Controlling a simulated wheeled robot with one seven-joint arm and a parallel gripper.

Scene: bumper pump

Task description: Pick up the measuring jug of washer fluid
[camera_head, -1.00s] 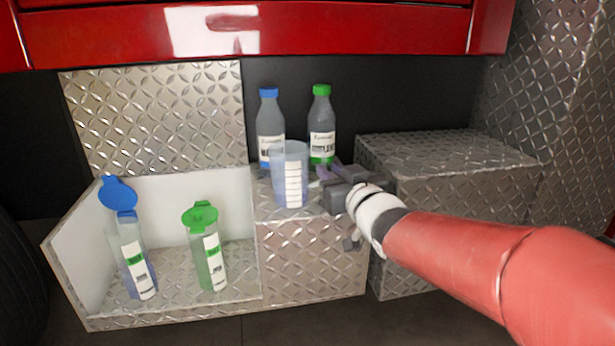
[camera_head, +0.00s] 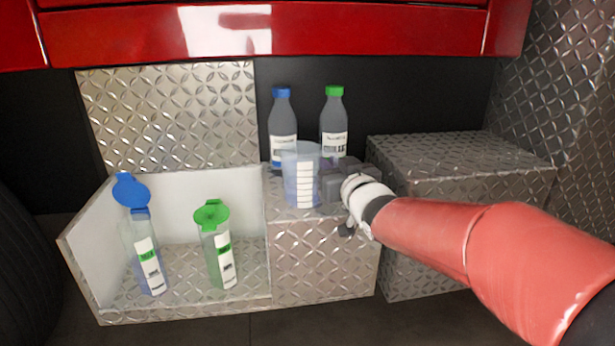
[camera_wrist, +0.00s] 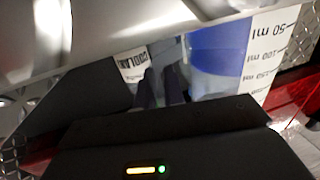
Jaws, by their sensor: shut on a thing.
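The measuring jug (camera_head: 301,176) is a clear bluish beaker with a white graduated strip. It stands upright on the diamond-plate step (camera_head: 325,240), in front of the two capped bottles. My gripper (camera_head: 326,180) reaches it from the right and is shut on it; the fingertips are mostly hidden. In the wrist view the jug (camera_wrist: 225,55) shows close up at the upper right, with blue fluid and ml marks on its strip. The fingers (camera_wrist: 163,88) are dark and partly hidden there.
A blue-capped bottle (camera_head: 283,130) and a green-capped bottle (camera_head: 334,125) stand close behind the jug. A blue-lidded container (camera_head: 143,250) and a green-lidded container (camera_head: 217,252) stand in the open bin at left. A diamond-plate box (camera_head: 460,165) is at right.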

